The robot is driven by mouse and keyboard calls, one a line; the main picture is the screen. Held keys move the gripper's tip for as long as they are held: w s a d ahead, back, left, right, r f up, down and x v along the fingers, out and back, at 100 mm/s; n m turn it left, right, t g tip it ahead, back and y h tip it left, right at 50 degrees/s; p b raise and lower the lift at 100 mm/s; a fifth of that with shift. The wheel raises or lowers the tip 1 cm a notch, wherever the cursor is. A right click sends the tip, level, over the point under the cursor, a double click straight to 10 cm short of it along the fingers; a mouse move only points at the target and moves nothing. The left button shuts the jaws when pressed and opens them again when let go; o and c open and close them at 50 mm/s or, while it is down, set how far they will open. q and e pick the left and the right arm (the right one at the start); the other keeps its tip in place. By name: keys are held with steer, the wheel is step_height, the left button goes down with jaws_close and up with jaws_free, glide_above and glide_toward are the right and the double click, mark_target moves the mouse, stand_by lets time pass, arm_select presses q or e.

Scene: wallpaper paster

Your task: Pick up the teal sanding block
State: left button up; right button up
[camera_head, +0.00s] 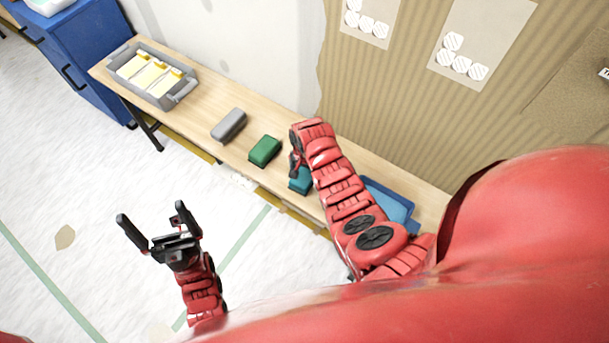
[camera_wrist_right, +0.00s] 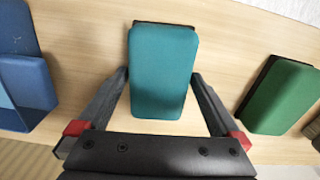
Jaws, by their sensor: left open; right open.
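The teal sanding block (camera_head: 301,181) lies on the wooden bench, partly hidden by my right arm in the head view. In the right wrist view the teal sanding block (camera_wrist_right: 162,72) sits between the two fingers of my right gripper (camera_wrist_right: 163,85). That gripper is open, with one finger along each side of the block, and small gaps seem to show. In the head view my right gripper (camera_head: 295,160) is largely hidden by its own wrist. My left gripper (camera_head: 150,225) is open and empty, over the floor in front of the bench.
A green block (camera_head: 264,151) and a grey block (camera_head: 229,125) lie left of the teal one on the bench (camera_head: 200,98). A grey tray (camera_head: 133,53) with yellow-white items stands at the far left end. A blue container (camera_head: 391,205) is right of the arm. A wall stands behind.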

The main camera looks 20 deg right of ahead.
steer(key=shift+f, duration=0.15)
steer(key=c, duration=1.3)
